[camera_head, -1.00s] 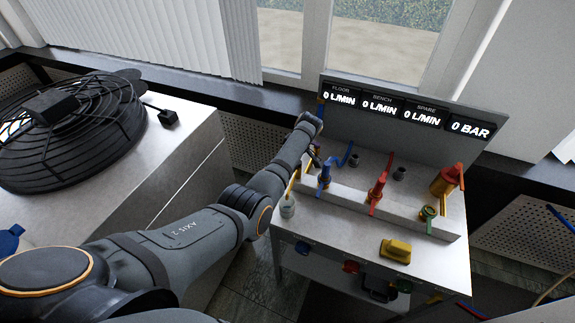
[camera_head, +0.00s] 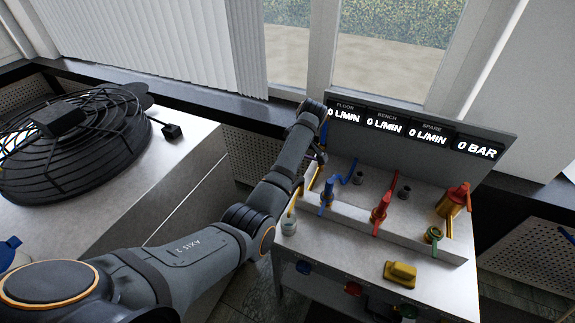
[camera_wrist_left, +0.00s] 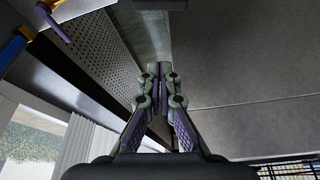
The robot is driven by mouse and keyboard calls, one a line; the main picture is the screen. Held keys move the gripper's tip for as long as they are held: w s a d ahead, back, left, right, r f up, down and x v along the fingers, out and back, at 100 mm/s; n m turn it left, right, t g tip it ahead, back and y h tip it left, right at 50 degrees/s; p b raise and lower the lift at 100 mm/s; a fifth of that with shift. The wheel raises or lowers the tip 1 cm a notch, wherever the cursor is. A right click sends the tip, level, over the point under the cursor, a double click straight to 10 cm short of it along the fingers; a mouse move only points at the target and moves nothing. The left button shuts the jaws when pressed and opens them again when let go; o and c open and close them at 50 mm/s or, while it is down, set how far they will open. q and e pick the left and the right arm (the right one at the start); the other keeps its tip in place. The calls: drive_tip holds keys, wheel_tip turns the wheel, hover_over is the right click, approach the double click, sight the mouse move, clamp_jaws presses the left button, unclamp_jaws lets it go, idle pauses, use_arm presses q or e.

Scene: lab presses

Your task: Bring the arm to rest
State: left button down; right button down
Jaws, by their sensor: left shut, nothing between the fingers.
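My left arm reaches from the lower left across the head view to the left end of the valve bench (camera_head: 385,240). Its gripper (camera_head: 319,157) is small and partly hidden there, beside the bench's left edge near the blue valve (camera_head: 327,192). In the left wrist view the gripper (camera_wrist_left: 159,72) shows clearly: its two fingers meet at the tips, shut and empty. My right gripper is in neither view.
A display panel (camera_head: 410,125) stands behind. A black fan (camera_head: 75,145) lies on the left cabinet.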

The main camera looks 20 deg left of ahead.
use_arm(q)
drive_tip(key=shift+s+r, duration=0.1)
drive_tip(key=shift+s, duration=0.05)
drive_tip(key=s+a+f+m+h, duration=0.1)
drive_tip(key=s+a+f+m, duration=0.15)
drive_tip(key=s+f, duration=0.3)
drive_tip(key=s+a+f+m, duration=0.1)
drive_tip(key=s+f+m, duration=0.2)
drive_tip(key=s+f, duration=0.3)
drive_tip(key=s+d+r+m+t+h, duration=0.15)
drive_tip(key=s+m, duration=0.35)
drive_tip(key=s, duration=0.5)
drive_tip(key=s+d+r+m+t, duration=0.1)
drive_tip(key=s+r+m, duration=0.3)
drive_tip(key=s, duration=0.7)
wheel_tip(320, 180, down, 26)
drive_tip(key=a+g, duration=0.1)
drive_tip(key=a, duration=0.1)
drive_tip(key=s+a+f+g, duration=0.1)
drive_tip(key=s+f, duration=1.7)
drive_tip(key=s, duration=0.2)
drive_tip(key=shift+s+a+m, duration=0.2)
drive_tip(key=shift+a+m, duration=0.05)
drive_tip(key=shift+m, duration=0.1)
